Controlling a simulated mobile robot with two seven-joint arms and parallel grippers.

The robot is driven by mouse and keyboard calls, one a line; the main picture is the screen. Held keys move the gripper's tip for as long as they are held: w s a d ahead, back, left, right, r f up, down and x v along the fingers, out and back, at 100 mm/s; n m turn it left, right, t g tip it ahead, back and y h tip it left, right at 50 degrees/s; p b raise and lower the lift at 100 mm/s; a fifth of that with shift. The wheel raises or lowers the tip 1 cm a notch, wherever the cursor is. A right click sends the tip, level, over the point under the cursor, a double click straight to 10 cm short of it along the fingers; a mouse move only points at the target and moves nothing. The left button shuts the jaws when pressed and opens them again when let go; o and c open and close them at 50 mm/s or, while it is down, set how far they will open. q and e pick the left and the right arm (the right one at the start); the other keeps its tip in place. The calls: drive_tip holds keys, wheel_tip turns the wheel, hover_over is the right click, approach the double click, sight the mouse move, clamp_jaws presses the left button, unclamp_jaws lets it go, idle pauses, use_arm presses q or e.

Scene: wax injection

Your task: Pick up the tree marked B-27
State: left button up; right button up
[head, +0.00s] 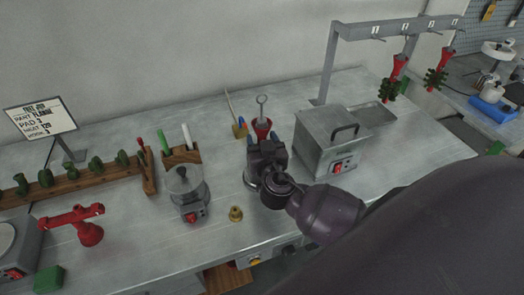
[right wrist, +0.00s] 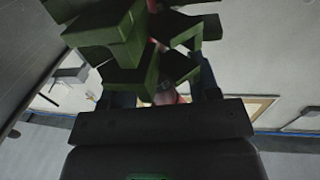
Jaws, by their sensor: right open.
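A tree with a red cup and a grey ring on top (head: 262,127) stands at the back middle of the bench. My right gripper (head: 263,140) is open right at it, with the fingers on either side in the head view. The gripper hides the tree's lower part there. In the right wrist view, green wax pieces (right wrist: 120,35) of a tree fill the space just beyond my fingers (right wrist: 163,95), with bits of red between them. I cannot tell whether the fingers touch it. No B-27 marking is readable. My left gripper is out of view.
Two red-and-green trees (head: 436,75) hang from a numbered grey rack (head: 375,30) at the right. A grey lidded box (head: 325,145) stands right of my gripper; a small pot (head: 187,190) and brass piece (head: 236,214) stand left. A job sign (head: 40,117) stands far left.

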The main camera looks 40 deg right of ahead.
drive_tip(key=shift+c, duration=0.5)
drive_tip(key=shift+c, duration=1.3)
clamp_jaws()
